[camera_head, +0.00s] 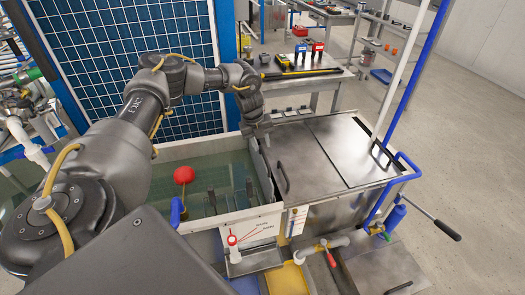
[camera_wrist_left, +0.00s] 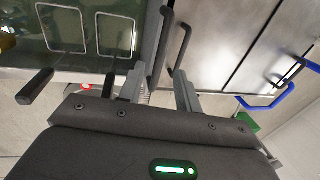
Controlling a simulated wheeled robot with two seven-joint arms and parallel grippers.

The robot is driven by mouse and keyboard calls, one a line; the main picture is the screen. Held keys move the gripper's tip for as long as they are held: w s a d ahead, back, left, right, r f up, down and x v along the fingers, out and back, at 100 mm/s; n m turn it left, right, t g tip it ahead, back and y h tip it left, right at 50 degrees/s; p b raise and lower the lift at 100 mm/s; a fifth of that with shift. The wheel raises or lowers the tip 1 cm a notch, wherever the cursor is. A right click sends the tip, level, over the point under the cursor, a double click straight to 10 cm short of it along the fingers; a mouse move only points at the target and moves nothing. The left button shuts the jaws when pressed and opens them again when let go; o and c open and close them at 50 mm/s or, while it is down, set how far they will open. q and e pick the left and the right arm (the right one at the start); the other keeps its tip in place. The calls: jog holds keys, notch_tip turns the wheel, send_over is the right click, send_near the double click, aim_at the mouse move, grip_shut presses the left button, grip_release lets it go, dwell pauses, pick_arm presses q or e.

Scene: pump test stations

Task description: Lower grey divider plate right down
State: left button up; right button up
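The grey divider plate (camera_head: 267,172) stands between the open water tank and the steel-covered section, seen nearly edge-on in the head view. In the left wrist view its thin grey upper edge (camera_wrist_left: 151,40) runs down toward my gripper, with a dark bar handle (camera_wrist_left: 160,48) beside it. My left gripper (camera_head: 263,133) is above the plate's far part and partly hidden by its own wrist. In the left wrist view its two fingers (camera_wrist_left: 158,88) are apart, with the handle's end near the gap. I cannot tell whether they touch it. My right gripper is out of view.
The water tank (camera_head: 160,153) holds a red ball float (camera_head: 184,175). Steel lids (camera_head: 345,150) with dark handles cover the right section. A blue-framed grid panel (camera_head: 130,50) stands behind. A red valve lever (camera_head: 327,252) and pipes are in front. A workbench (camera_head: 300,85) stands at the back.

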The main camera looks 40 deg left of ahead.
aim_at(264, 154)
pick_arm(q)
jog(key=shift+w+d+f, duration=0.15)
jog(key=shift+w+f, duration=0.05)
jog(key=shift+f, duration=0.9)
jog(key=shift+w+d+f, duration=0.1)
jog(key=shift+w+f, duration=0.1)
jog(key=shift+f, duration=0.9)
grip_shut()
